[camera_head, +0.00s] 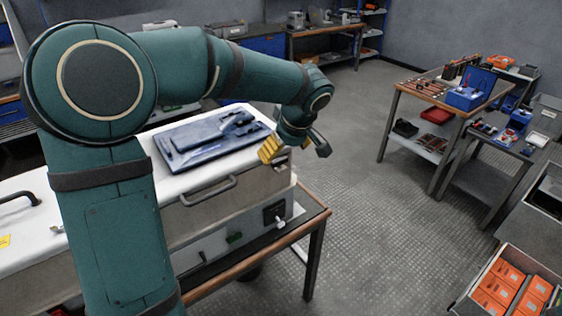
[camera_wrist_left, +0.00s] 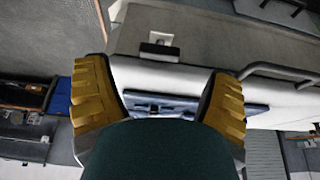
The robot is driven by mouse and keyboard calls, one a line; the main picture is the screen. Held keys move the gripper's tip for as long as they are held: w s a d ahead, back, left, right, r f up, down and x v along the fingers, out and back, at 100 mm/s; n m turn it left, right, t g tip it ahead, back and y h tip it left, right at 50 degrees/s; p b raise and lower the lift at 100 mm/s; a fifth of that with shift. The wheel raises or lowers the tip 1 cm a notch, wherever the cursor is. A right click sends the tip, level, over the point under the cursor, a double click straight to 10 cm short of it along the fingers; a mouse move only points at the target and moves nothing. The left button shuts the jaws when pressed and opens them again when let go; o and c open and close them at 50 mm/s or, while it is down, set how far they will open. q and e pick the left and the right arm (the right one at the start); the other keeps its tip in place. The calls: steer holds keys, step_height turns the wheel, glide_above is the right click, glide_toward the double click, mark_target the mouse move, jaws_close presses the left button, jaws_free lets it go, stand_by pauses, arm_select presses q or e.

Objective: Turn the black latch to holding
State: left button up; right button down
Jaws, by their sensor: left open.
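The white-topped grey cabinet (camera_head: 225,205) carries a black square fitting (camera_head: 274,210) with a pale knob low on its front, near the right corner. In the left wrist view a small dark fitting with a pale piece (camera_wrist_left: 160,47) sits at the cabinet's edge, ahead of the fingers. I cannot tell which fitting is the black latch, or its setting. My left gripper (camera_head: 295,150) is open and empty, with yellow finger pads, beside the cabinet's right end. In the left wrist view its fingers (camera_wrist_left: 160,78) are spread wide apart.
A dark blue panel (camera_head: 190,146) lies on the cabinet top. A grey bar handle (camera_head: 208,191) sticks out from its front. A table with a blue bin (camera_head: 464,99) and a crate of orange boxes (camera_head: 490,262) stand to the right. The floor between is clear.

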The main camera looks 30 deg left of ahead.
mark_target(280, 160)
arm_select(q)
steer(key=shift+x, duration=2.05)
steer(key=shift+d, duration=0.1)
steer(key=c, duration=1.2)
